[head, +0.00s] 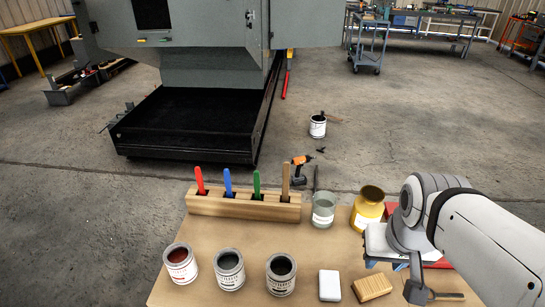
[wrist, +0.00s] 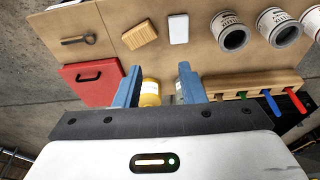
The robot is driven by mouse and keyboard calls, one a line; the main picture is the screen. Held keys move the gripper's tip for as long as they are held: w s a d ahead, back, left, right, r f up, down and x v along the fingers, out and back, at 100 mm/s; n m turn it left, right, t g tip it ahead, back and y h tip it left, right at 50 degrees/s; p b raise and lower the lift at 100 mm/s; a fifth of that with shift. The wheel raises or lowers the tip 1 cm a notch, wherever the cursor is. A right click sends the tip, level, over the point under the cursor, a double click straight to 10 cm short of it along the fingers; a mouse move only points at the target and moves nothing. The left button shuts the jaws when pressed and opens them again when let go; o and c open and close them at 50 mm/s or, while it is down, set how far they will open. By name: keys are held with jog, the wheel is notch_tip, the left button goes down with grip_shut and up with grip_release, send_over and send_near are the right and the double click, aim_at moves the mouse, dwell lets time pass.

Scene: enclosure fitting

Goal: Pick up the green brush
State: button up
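The green brush (head: 256,184) stands upright with its green handle up in a wooden block (head: 232,208) at the back of the table, between a blue-handled brush (head: 228,183) and a tan one (head: 285,183). In the wrist view the green handle (wrist: 243,96) shows to the right of my fingers, in the wooden block (wrist: 262,82). My gripper (wrist: 159,67) is open, its two blue fingers apart with nothing held between them.
A red-handled brush (head: 200,181) shares the block. A grey-green jar (head: 323,209) and a yellow jar (head: 368,208) stand right of it. Several paint cans (head: 229,270) stand in front. A white block (head: 329,285), a wooden brush (head: 372,288) and a red case (wrist: 92,82) also lie on the table.

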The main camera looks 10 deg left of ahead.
aim_at(256, 178)
jog(key=shift+o, duration=0.4)
jog(key=shift+s+d, duration=0.1)
jog(key=shift+d, duration=0.05)
jog(key=shift+o, duration=0.6)
jog(key=shift+d+f, duration=0.1)
jog(key=shift+f, duration=0.05)
jog(key=w+d+f+n+t+h+b, duration=0.1)
jog(key=w+d+f+n+h+b, duration=0.2)
jog(key=w+f+n+h+b, duration=0.5)
jog(key=w+a+f+n+t+b, duration=0.1)
jog(key=w+a+n+t+b, duration=0.3)
jog(key=w, duration=0.3)
jog(key=w+a+f+n+t+b, duration=0.1)
jog(key=w+a+n+b, duration=0.15)
jog(key=w+n, duration=0.4)
jog(key=w+a+f+n+t+y+b, duration=0.25)
jog(key=a+n, duration=0.35)
jog(key=a, duration=0.3)
jog(key=w+a+f+n+t+y+b, duration=0.2)
jog(key=w+a+n+t+y+b, duration=0.15)
jog(key=a+n, duration=0.4)
jog(key=w+a+f+n+t+y+b, duration=0.2)
jog(key=w+a+n+t+y+b, duration=0.15)
jog(key=a, duration=0.75)
jog(key=shift+n+h, duration=0.45)
jog(key=w, duration=0.5)
jog(key=w+a, duration=0.1)
jog(key=w, duration=0.2)
jog(key=shift+a, duration=0.1)
